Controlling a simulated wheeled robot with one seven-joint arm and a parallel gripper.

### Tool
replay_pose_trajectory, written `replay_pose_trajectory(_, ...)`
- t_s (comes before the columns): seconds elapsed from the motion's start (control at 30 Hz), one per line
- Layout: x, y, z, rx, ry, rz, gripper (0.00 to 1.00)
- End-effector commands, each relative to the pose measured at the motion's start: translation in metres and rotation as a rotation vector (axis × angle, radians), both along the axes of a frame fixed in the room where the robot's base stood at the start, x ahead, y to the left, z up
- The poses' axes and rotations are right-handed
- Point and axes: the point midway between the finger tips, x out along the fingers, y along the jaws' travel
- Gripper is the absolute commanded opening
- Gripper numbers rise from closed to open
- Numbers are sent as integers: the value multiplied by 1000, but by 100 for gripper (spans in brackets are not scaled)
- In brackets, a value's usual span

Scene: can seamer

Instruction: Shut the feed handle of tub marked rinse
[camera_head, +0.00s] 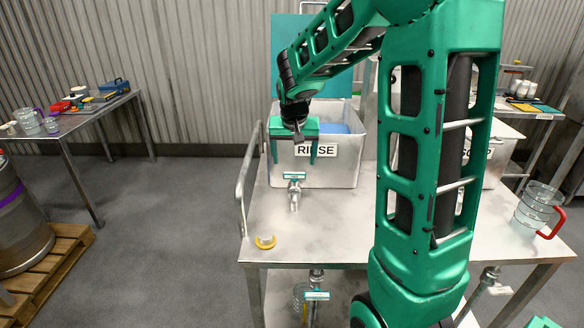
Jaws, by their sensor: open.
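The tub marked RINSE (343,171) is a metal bin with blue contents, standing on the steel table (325,225). A tap (294,195) sticks out low on its front, spout pointing down. Its feed handle (294,176) is a short teal bar lying crosswise on top of the tap. My gripper (294,157) is green, open and empty. Its two fingers point down in front of the tub, one partly across the label's left end. It appears above the feed handle, apart from it. Whether anything flows from the spout is too small to tell.
My arm hides the table's middle and most of a second tub (496,165) at right. A yellow curved piece (265,242) lies front left; a clear jug with red handle (538,210) stands right. A rail (246,175) edges the left side. Another teal-handled tap (316,296) sits below.

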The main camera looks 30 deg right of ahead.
Motion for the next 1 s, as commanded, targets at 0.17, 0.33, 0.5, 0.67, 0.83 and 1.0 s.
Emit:
replay_pose_trajectory(0.17,-7,5,22,-1,-1,0,78)
replay_pose_trajectory(0.33,-10,7,29,0,0,0,78)
replay_pose_trajectory(0.5,-10,7,30,1,1,0,78)
replay_pose_trajectory(0.67,-10,7,30,1,1,0,78)
replay_pose_trajectory(0.83,-10,7,30,1,1,0,78)
replay_pose_trajectory(1.0,-33,3,33,1,24,-3,78)
